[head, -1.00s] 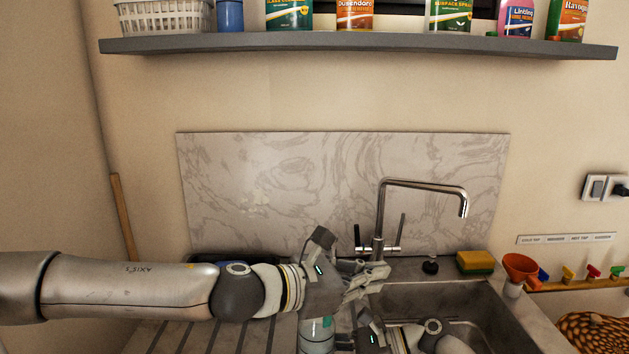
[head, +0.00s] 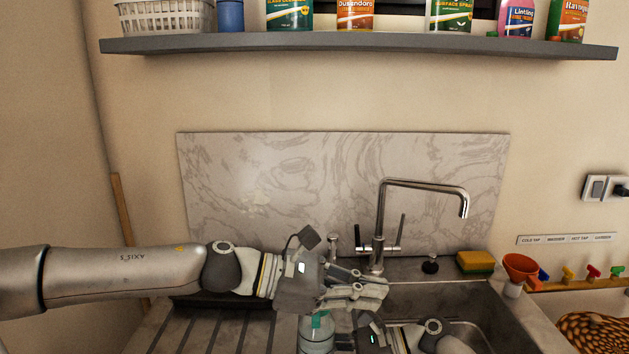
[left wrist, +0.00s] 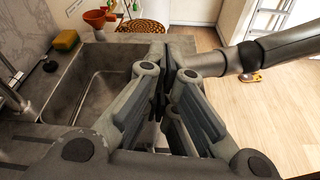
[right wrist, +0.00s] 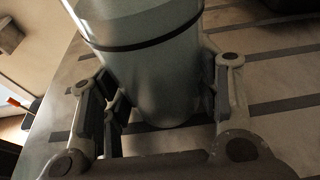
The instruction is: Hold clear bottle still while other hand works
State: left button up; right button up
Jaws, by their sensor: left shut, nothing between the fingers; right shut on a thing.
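The clear bottle (head: 317,336) stands on the ribbed drainer left of the sink, cut off by the bottom of the head view. A green-teal part shows near its top. My right gripper (head: 348,341) is closed around it. In the right wrist view the bottle (right wrist: 150,65) looks translucent with a dark band, a finger on each side of it. My left gripper (head: 384,291) is above and beside the bottle, its fingers pointing right. In the left wrist view the left gripper (left wrist: 164,72) is shut and empty. Its wrist hides part of the bottle's top in the head view.
The sink (head: 455,300) opens to the right, with a tap (head: 380,230) behind. A sponge (head: 475,262) and an orange funnel (head: 519,268) sit at its right. A shelf (head: 360,46) with several bottles runs above. The wall panel (head: 330,180) is close behind.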

pick_arm(q)
jog(key=o, duration=0.4)
jog(key=shift+a+f, duration=0.1)
jog(key=shift+f, duration=1.15)
jog(key=shift+o, duration=0.2)
jog(key=shift+r, duration=0.15)
jog(key=shift+w+r, duration=0.2)
jog(key=shift+r, duration=1.6)
jog(key=w+a+n+t+y, duration=0.3)
jog(key=w+n+t+y, duration=0.3)
jog(key=n+y, duration=0.5)
jog(key=w+a+n+t+y, duration=0.3)
jog(key=w+n+t+y, duration=0.3)
jog(key=n+y, duration=0.5)
jog(key=shift+w+a+n+t, duration=0.15)
jog(key=shift+w+n+t, duration=0.25)
jog(key=shift+w+n, duration=0.2)
